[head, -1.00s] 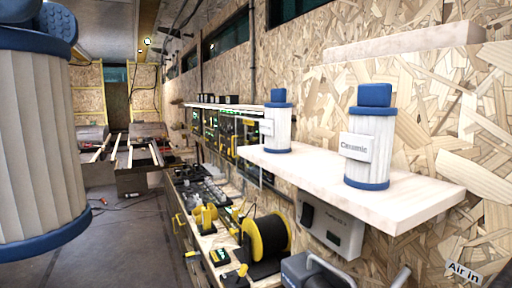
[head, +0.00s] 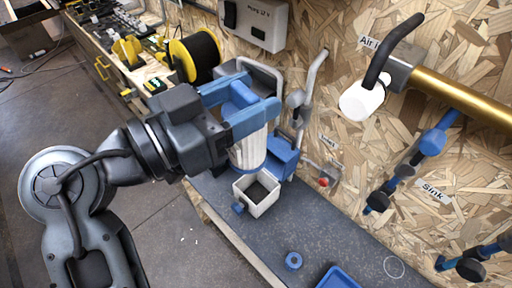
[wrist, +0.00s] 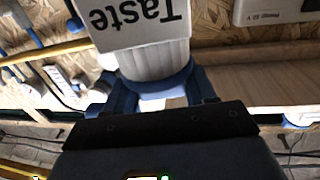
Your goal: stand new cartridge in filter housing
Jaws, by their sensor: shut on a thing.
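My gripper (head: 258,95) is shut on a white pleated cartridge (head: 247,152) with blue ends. The cartridge hangs nearly upright over the bench. The wrist view shows its white pleats (wrist: 158,62) and an upside-down label reading "Taste" (wrist: 137,16). The gap between cartridge and box is hard to judge. A blue block (head: 284,156) with pipes stands behind, partly hidden by the cartridge.
The grey bench top (head: 335,240) is mostly clear to the right. A black-and-white tap (head: 364,98) and a brass pipe (head: 465,98) project from the wall. A yellow cable reel (head: 193,58) is behind my arm.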

